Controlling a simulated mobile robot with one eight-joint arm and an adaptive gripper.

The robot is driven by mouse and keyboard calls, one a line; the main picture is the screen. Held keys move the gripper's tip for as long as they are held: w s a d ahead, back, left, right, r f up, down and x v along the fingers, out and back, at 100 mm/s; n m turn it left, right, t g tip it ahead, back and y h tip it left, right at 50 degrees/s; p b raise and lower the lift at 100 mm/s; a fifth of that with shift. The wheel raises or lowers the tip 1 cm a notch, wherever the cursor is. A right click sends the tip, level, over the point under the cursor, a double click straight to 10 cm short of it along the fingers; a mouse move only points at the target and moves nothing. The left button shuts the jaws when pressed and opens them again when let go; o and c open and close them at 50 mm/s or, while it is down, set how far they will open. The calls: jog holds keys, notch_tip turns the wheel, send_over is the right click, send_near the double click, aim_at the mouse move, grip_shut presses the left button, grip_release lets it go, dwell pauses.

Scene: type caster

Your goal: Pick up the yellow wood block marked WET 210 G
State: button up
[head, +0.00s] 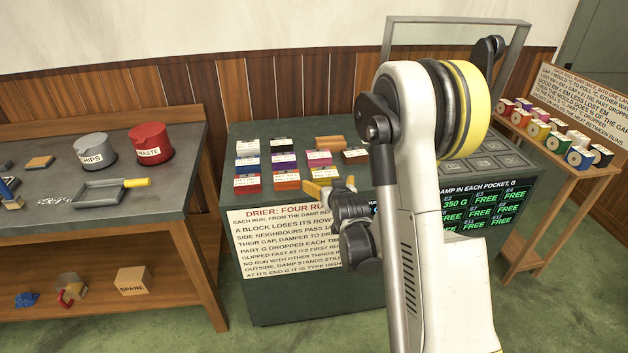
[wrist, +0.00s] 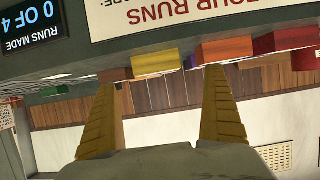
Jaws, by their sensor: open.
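The yellow block (wrist: 156,62) shows in the wrist view, at the edge of the bench top, between a brown block (wrist: 115,73) and an orange-red block (wrist: 228,50). In the head view the yellow block (head: 325,172) is in the front row, partly behind my gripper. Its marking is too small to read. My gripper (head: 328,184) is open and empty at the front of the block rows. In the wrist view the yellow block lies beyond the gap between my fingertips (wrist: 160,80), apart from them.
Several labelled blocks stand in rows on the dark bench (head: 245,140), close beside the yellow one. A sign (head: 285,240) hangs on its front. A left bench holds a grey pot (head: 95,150), a red pot (head: 150,143) and a tray (head: 98,193). A rack (head: 565,140) of coloured rolls stands right.

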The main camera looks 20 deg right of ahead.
aim_at(326, 179)
jog(key=b+x, duration=0.3)
jog(key=x, duration=0.6)
jog(key=shift+s+d+f, duration=0.2)
jog(key=shift+r, duration=0.1)
jog(key=c, duration=1.3)
